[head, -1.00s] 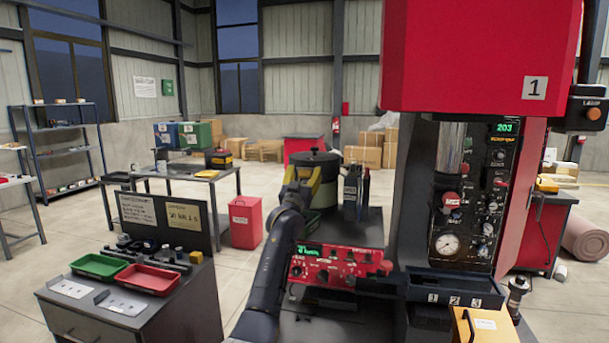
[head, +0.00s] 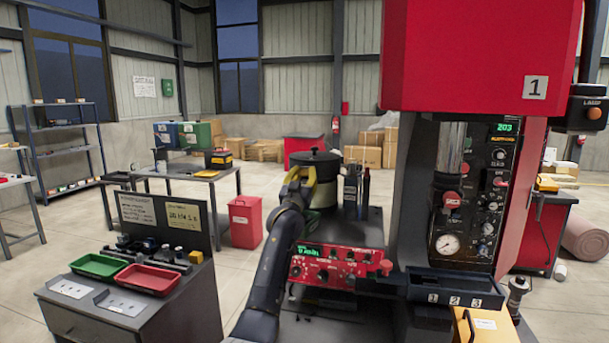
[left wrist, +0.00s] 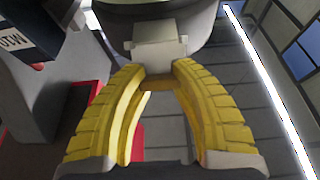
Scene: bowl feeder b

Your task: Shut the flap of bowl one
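A dark round bowl with a lid-like top (head: 315,158) stands behind the red control panel in the head view. The lower part of a bowl (left wrist: 207,22) fills the top of the left wrist view, with a light grey block (left wrist: 158,34) on its near side. My left gripper (head: 300,176) is at the bowl's near left side. Its yellow fingers (left wrist: 159,78) are apart, with their tips close to the block; I cannot tell whether they touch it. Floor shows between the fingers. No flap can be made out clearly, and no number is readable on this bowl. My right gripper is not in view.
A red control panel (head: 335,266) stands in front of the bowl. Dark cylinders (head: 357,190) stand close to its right. A tall red and grey machine (head: 480,55) marked 1 fills the right. A bench with green (head: 97,266) and red (head: 147,279) trays is at left.

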